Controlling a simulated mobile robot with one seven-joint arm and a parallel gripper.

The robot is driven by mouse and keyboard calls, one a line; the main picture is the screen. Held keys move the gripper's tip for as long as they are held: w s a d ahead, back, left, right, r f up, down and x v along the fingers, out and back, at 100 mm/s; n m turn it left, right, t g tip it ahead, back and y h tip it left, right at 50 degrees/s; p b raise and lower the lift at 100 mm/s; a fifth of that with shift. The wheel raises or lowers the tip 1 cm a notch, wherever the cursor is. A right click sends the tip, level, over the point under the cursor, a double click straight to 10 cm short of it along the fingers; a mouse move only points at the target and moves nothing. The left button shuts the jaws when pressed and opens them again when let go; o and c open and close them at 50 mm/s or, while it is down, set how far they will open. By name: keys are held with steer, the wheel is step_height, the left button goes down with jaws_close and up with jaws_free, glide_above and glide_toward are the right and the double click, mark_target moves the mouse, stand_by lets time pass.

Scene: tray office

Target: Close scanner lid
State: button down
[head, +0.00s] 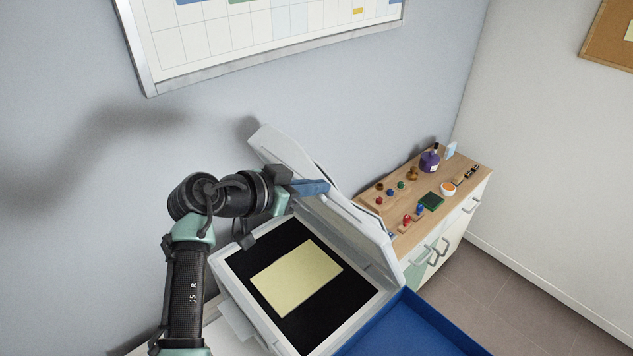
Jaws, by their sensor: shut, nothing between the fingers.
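The scanner lid (375,240) is pale grey and stands raised and tilted, hinged along the far right side of the scanner bed. The scanner (225,272) has a black bed with a pale yellow sheet (297,277) lying on it. My gripper (316,187) has blue fingers and is shut with nothing in it. It is above the back end of the bed, at the upper part of the raised lid. Whether the fingertips touch the lid cannot be told.
A blue tray (425,325) is at the scanner's front right. A wooden-topped cabinet (450,206) behind the lid holds stamps, a purple bottle (429,160), a green pad (431,201) and a white bowl (448,189). A whiteboard (270,45) hangs on the wall. Open floor lies at the right.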

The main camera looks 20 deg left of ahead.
steer(key=shift+s, duration=0.1)
steer(key=s+a+f+t+h+b, duration=0.1)
steer(key=s+a+f+t+b, duration=0.1)
steer(key=s+f+b, duration=0.3)
steer(key=s+a+f+t+h+b, duration=0.2)
steer(key=s+a+f+b, duration=0.3)
steer(key=f+b, duration=0.9)
steer(key=s+a+f+t+h+b, duration=0.2)
steer(key=s+f+b, duration=0.5)
steer(key=b, duration=2.1)
steer(key=shift+a+f+t, duration=0.5)
steer(key=shift+a+f, duration=0.65)
steer(key=shift+f, duration=0.3)
